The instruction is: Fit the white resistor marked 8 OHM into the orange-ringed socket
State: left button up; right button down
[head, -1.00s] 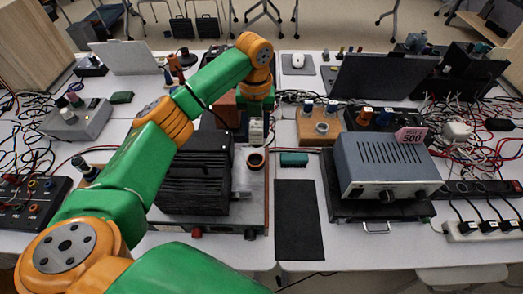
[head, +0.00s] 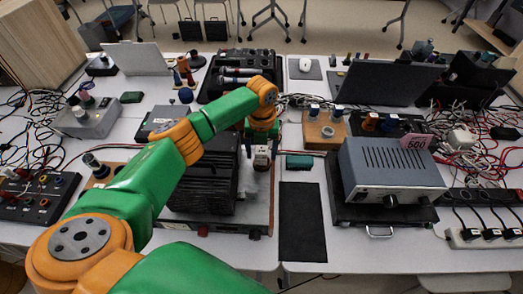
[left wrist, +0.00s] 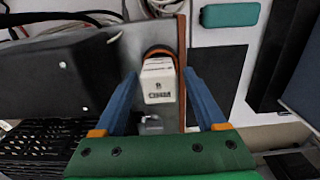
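The white resistor (head: 262,157) is a small block below my left gripper (head: 262,147) in the head view. In the left wrist view, the resistor (left wrist: 158,84) shows its dark marking, small and partly blurred. It stands upright at the orange-ringed socket (left wrist: 159,51), whose ring shows behind its far edge. The resistor hides most of the socket, so I cannot tell how deep it sits. The blue fingers of my left gripper (left wrist: 160,73) are spread on either side of the resistor, with a gap at each side. My right gripper is not in view.
A black finned box (head: 203,180) stands just left of the socket. A green block (head: 299,162) and a black mat (head: 302,222) lie to the right, then a grey power unit (head: 392,170). A wooden board with knobs (head: 325,143) is behind them.

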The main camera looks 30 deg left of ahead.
aim_at(262, 150)
pick_arm(q)
jog(key=shift+r, duration=0.1)
notch_tip(262, 150, up, 13)
jog(key=shift+f+b, duration=0.2)
jog(key=shift+b, duration=0.1)
dwell(0.4)
